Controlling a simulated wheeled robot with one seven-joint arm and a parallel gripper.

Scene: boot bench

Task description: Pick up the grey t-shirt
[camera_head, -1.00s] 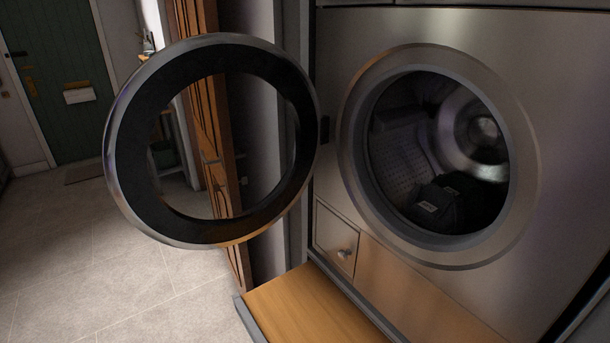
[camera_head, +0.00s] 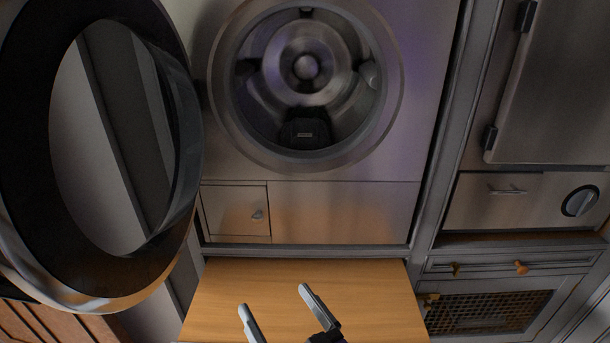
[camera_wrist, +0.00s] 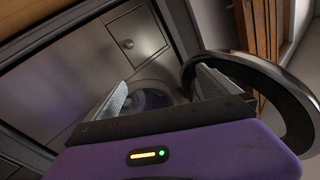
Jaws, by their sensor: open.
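A dark folded cloth item (camera_head: 304,131) with a small light label lies at the bottom of the open washing machine drum (camera_head: 345,120). It looks near black in this light, and I cannot tell if it is the grey t-shirt. My gripper (camera_head: 277,300) is open and empty, in front of and below the drum opening, over the wooden pull-out board. In the wrist view my gripper (camera_wrist: 160,88) shows its two fingers apart with nothing between them. The drum opening (camera_wrist: 150,98) shows between the fingers there, and its contents cannot be made out.
The round machine door (camera_head: 185,150) stands open at the left. The wooden board (camera_head: 370,290) juts out below the machine. Cabinets with an oven knob (camera_head: 580,202) stand at the right.

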